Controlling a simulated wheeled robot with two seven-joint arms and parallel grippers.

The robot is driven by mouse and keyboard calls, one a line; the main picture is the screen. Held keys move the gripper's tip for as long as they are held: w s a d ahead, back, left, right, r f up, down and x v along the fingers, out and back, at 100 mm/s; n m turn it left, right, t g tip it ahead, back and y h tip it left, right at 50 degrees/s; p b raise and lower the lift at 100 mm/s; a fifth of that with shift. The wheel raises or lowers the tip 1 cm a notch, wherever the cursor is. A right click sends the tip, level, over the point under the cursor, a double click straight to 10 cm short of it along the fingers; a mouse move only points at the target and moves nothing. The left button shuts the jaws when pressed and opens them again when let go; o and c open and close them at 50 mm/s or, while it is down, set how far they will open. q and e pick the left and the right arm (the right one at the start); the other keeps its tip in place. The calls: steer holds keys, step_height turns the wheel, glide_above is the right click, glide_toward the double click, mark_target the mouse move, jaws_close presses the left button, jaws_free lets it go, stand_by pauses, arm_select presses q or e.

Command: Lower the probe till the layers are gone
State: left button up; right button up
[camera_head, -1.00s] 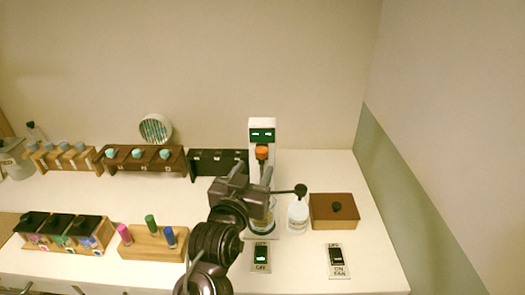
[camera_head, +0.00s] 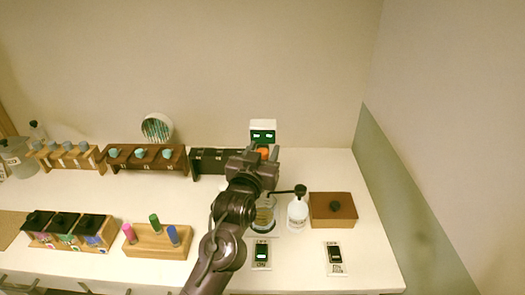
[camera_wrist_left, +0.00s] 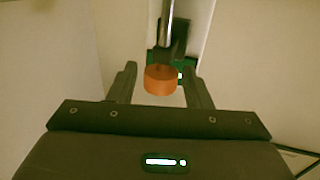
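The white stand (camera_head: 263,126) with a lit green display stands at the back of the table. Its orange knob (camera_head: 264,153) also shows in the left wrist view (camera_wrist_left: 160,80), with a metal rod (camera_wrist_left: 167,25) beside it. My left gripper (camera_head: 262,156) is at the knob. In the wrist view its fingers (camera_wrist_left: 160,73) stand apart on either side of the knob, with gaps visible. A glass beaker (camera_head: 264,222) with yellowish liquid sits below, partly behind my arm. I cannot make out layers in it, and the probe's lower end is hidden. My right gripper is not in view.
A white bottle (camera_head: 298,214) and a brown box (camera_head: 333,208) stand right of the beaker. A lit switch (camera_head: 261,254) and another switch (camera_head: 334,258) lie in front. Racks (camera_head: 145,160) line the back. A wooden block (camera_head: 157,243) with coloured vials is at front left.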

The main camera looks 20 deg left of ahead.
arm_select(q)
jaws_close()
steer(key=b, duration=0.3)
glide_above(262, 192)
steer(key=f, duration=0.6)
steer(key=shift+w+f, duration=0.25)
steer(key=shift+f, duration=0.1)
steer(key=shift+f+b, duration=0.3)
steer(key=shift+f, duration=0.05)
steer(key=shift+o, duration=0.9)
jaws_free()
steer(key=shift+r, duration=0.1)
